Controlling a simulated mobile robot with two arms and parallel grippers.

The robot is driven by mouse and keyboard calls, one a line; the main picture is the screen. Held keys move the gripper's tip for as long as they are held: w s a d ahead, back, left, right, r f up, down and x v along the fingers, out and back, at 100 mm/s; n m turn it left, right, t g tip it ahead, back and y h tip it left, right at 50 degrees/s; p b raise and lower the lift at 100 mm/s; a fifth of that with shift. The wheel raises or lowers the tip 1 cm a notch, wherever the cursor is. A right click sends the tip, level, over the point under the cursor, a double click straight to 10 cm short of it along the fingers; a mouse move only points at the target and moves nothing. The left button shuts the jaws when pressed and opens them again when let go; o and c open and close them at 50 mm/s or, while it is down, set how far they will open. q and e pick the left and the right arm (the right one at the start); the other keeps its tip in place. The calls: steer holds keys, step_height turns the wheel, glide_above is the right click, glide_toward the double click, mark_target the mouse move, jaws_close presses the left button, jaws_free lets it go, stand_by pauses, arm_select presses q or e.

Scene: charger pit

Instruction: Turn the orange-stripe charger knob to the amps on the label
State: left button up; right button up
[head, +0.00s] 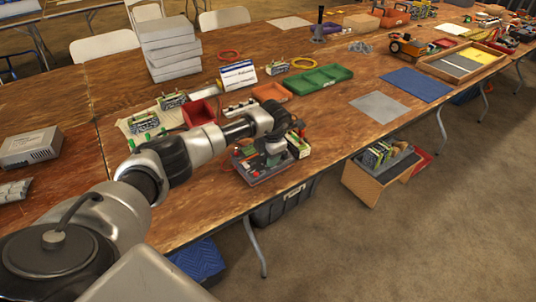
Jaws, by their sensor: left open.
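My left arm comes in from the lower left, and its gripper (276,147) points down over a dark tray (268,180) near the table's front edge. The gripper is small here; it looks open, and I see nothing held in it. A small charger-like box (299,146) with a pale front stands just right of the gripper, partly hidden by it. I cannot make out an orange stripe, a knob or the label's amps. A white sign (238,75) with blue print stands behind, too small to read. My right gripper is not in view.
Similar boxes stand at the left (143,121) and beside the sign (276,68). A red bin (199,113), an orange tray (271,92) and a green tray (318,79) lie behind the gripper. A grey mat (380,107) lies right, with bare table before it.

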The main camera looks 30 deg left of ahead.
arm_select(q)
steer(key=shift+f, duration=0.1)
jaws_close()
stand_by(0.4)
steer(key=m+b, duration=0.1)
steer(key=m, duration=0.2)
steer(key=shift+f+b, duration=0.1)
steer(key=shift+b, duration=0.25)
steer(key=m+b, duration=0.2)
steer(key=m, duration=0.3)
steer(key=m+b, duration=0.1)
steer(key=m, duration=0.3)
steer(key=shift+m, duration=0.4)
steer(key=m+b, duration=0.1)
steer(key=m, duration=0.3)
steer(key=shift+m, duration=0.4)
steer(key=shift+w, duration=0.1)
